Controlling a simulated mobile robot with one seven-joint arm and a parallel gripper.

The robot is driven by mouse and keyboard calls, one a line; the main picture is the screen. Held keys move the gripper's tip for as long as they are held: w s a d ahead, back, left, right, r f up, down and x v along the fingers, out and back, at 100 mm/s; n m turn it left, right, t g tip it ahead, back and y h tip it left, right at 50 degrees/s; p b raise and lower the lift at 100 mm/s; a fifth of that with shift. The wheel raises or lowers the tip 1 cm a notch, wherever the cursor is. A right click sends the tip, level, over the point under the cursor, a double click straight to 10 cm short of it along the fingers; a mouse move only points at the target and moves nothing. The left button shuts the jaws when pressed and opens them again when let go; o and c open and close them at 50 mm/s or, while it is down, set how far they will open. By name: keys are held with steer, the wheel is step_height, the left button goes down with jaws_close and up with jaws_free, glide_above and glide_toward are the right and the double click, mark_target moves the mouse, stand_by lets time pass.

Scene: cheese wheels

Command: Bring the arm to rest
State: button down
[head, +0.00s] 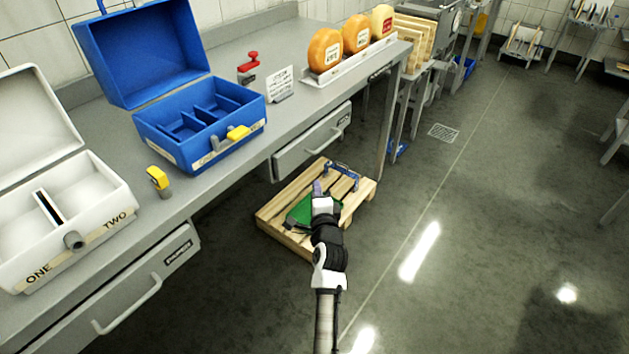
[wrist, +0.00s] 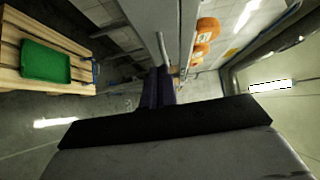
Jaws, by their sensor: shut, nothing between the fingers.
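My gripper (head: 318,188) is at the end of my raised arm, in the lower middle of the head view. In that view it appears in front of the wooden pallet and its green tray. In the wrist view the dark purple fingers (wrist: 158,88) lie close together, shut, with nothing seen between them. They point toward the counter side, and the pallet lies off to the left there.
The wooden pallet (head: 272,213) on the floor holds a green tray (wrist: 45,62). The steel counter (head: 225,60) carries a blue case (head: 165,140), a white case (head: 100,185) and several cheese wheels (head: 325,50). Open floor (head: 480,210) lies to the right.

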steer(key=shift+s+d, duration=0.1)
steer(key=shift+s, duration=0.35)
